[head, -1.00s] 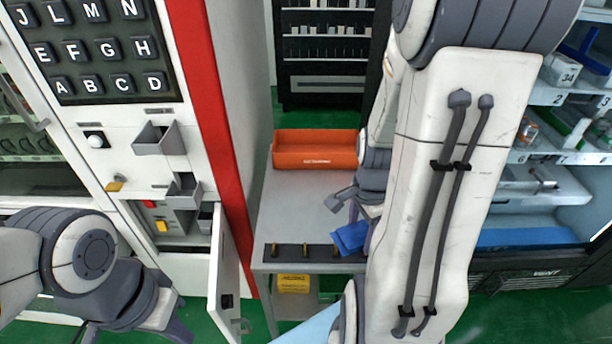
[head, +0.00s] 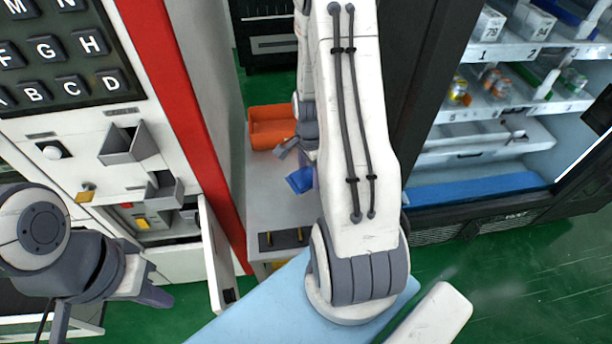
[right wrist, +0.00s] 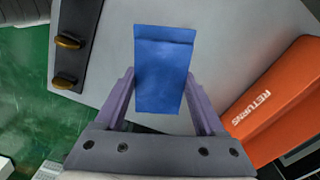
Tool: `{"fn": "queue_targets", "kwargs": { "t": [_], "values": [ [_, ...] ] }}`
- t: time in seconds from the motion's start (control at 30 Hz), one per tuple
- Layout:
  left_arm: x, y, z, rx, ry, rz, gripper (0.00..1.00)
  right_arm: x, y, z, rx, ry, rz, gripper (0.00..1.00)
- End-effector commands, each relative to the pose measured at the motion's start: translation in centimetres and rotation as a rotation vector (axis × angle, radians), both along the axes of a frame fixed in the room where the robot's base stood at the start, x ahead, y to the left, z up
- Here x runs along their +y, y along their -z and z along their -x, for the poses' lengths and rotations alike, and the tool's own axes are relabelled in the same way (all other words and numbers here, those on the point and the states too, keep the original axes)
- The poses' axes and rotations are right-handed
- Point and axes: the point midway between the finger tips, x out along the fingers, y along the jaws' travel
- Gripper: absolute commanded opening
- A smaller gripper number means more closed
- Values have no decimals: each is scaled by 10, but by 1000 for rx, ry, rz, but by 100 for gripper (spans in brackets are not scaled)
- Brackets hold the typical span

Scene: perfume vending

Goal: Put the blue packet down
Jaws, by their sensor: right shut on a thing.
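The blue packet (head: 300,180) is held over the grey table (head: 262,205) in the head view. In the right wrist view the packet (right wrist: 163,75) is flat between the two purple fingers of my right gripper (right wrist: 162,85), which is shut on it. I cannot tell whether the packet touches the table top. My right arm hides part of the table in the head view. My left gripper (head: 108,310) is at the lower left, empty, with its fingers apart, away from the packet.
An orange bin (head: 268,130) stands at the table's far end; its "RETURNS" wall (right wrist: 270,108) is right of the packet in the wrist view. A dark strip with brass knobs (head: 284,239) edges the table's near end. An open white door (head: 215,255) juts out left.

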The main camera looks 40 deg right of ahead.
Motion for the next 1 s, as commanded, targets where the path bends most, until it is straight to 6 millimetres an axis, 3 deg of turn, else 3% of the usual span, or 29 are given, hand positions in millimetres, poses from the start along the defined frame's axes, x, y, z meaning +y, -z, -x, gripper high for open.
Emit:
{"fn": "queue_targets", "kwargs": {
  "t": [0.17,0.5,0.93,0.97,1.0],
  "values": [
    [0,-4,0,0,0,0,0,-3,11,-19,1,-3,0,13],
    [0,-11,0,0,0,0,0,-4,49,-20,3,-2,-1,13],
    [0,-6,0,0,0,0,0,-4,57,-20,1,-2,0,13],
    [0,-8,0,0,0,0,0,-4,55,-20,0,-2,0,83],
    [0,-8,0,0,0,0,0,-4,55,-20,0,-2,0,98]
  ]
}}
